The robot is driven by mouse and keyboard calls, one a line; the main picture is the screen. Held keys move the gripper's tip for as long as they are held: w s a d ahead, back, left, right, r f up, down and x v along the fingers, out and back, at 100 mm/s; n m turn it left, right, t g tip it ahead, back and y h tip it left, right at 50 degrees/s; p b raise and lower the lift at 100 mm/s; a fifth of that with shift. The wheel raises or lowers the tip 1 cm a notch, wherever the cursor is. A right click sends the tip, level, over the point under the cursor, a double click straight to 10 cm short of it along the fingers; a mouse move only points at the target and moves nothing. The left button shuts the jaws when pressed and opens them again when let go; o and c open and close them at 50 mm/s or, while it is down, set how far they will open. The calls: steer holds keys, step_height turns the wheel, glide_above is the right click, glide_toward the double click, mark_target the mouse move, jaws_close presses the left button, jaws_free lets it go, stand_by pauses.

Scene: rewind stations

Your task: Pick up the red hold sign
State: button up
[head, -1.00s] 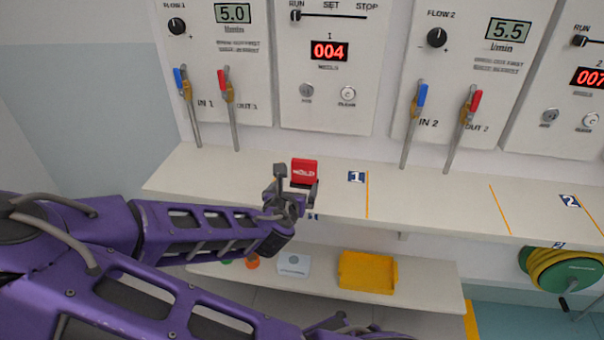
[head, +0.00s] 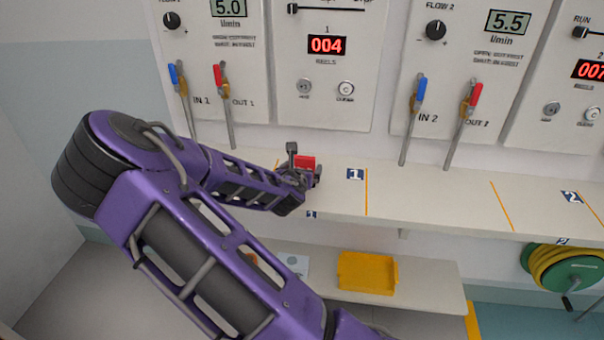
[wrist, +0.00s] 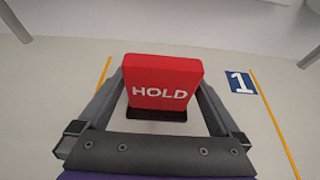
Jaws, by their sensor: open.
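The red hold sign (wrist: 160,82) stands upright on a dark base on the upper shelf, its white HOLD lettering facing the wrist camera. It also shows in the head view (head: 305,162), partly hidden behind my gripper. My gripper (head: 303,171) is open, with one finger on each side of the sign. In the wrist view the fingers (wrist: 160,95) flank the sign, with a narrow gap on the left and right near its lower part.
The shelf (head: 430,196) carries a blue number 1 label (head: 355,174) right of the sign, and orange lines. Valve levers and control panels rise behind. A yellow tray (head: 367,273) sits on the lower shelf. A green reel (head: 562,272) hangs at right.

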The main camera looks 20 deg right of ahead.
steer(key=shift+x, duration=1.4)
steer(key=c, duration=1.1)
